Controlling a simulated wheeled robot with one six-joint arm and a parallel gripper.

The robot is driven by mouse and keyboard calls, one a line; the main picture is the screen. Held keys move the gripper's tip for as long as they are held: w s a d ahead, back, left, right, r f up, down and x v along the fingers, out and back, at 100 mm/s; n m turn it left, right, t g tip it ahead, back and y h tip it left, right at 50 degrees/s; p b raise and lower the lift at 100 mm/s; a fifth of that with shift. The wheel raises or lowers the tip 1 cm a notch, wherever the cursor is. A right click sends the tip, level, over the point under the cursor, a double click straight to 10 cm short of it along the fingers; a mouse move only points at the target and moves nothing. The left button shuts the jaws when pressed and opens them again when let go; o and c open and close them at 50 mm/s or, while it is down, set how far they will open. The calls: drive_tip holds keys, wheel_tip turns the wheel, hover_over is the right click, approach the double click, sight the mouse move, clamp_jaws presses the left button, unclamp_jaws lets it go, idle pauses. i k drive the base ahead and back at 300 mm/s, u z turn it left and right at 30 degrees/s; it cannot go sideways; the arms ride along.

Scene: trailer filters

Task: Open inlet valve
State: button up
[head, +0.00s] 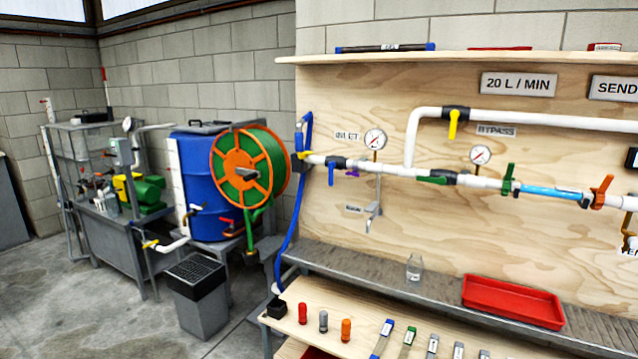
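The white pipe (398,171) runs along the plywood panel. Near its left end, just below the INLET label (347,135), is a valve with a dark body (336,163) and a blue lever (331,175). The blue lever hangs straight down, across the line of the pipe. A blue hose (300,195) joins the pipe's left end. A round gauge (375,139) stands above the pipe just right of this valve. My gripper is not in view.
Other levers are near: small purple (352,179), green along the pipe (433,180), yellow pointing down on the bypass (453,124), upright green (508,179), orange (603,190). A grey ledge and a bench with a red tray (513,302) lie below. Floor at left front is clear.

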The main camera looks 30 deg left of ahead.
sight(331, 165)
drive_tip(key=u, duration=1.15)
drive_tip(key=i, duration=1.2)
drive_tip(key=z, duration=0.15)
drive_tip(key=k, duration=1.25)
drive_tip(key=u, duration=0.55)
drive_tip(key=i, duration=0.45)
drive_tip(key=u, duration=1.05)
drive_tip(key=i, duration=1.4)
drive_tip(key=z, duration=0.15)
